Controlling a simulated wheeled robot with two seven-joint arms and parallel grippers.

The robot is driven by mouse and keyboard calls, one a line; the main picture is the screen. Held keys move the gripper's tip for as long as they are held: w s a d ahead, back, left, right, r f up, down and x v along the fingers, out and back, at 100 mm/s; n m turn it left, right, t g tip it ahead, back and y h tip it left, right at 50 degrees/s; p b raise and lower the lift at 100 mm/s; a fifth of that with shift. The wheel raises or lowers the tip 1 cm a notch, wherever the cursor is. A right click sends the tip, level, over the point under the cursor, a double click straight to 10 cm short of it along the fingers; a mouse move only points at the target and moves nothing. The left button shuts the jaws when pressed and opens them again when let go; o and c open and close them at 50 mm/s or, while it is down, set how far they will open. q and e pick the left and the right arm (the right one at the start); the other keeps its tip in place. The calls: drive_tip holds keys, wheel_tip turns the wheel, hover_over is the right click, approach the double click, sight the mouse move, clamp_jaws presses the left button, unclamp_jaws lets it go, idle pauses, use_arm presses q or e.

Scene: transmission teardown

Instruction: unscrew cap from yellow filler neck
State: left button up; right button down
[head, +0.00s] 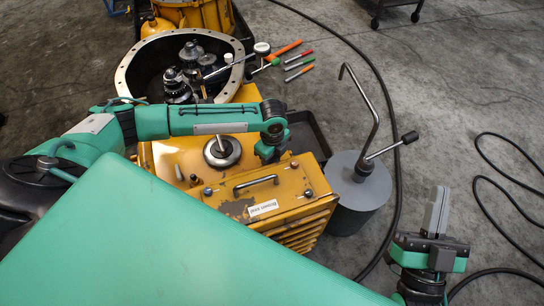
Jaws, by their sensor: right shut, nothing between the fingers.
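A yellow gearbox housing (232,208) stands in front of me, with a round silver-and-dark fitting (222,151) and several small knobs on top. I cannot tell for sure which of these is the cap on the filler neck. My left arm reaches in from the left, over the back of the housing. Its wrist bends down at the back right corner, where my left gripper (268,154) is small and dark, its fingers not clearly visible. My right gripper (437,211) points up at the right, apart from the housing, with its grey fingers shut and empty.
A grey cylinder (358,190) with a bent rod stands right of the housing. Behind is a large round casing (127,68) holding dark gear parts. Orange, red and green-handled tools (299,67) lie beside it. A black cable crosses the concrete floor. My green body covers the foreground.

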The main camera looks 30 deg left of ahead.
sight(272, 159)
use_arm(q)
drive_tip(key=c, duration=0.6)
drive_tip(key=shift+r+p, duration=2.05)
drive_tip(key=shift+p, duration=0.7)
drive_tip(key=shift+c, duration=0.2)
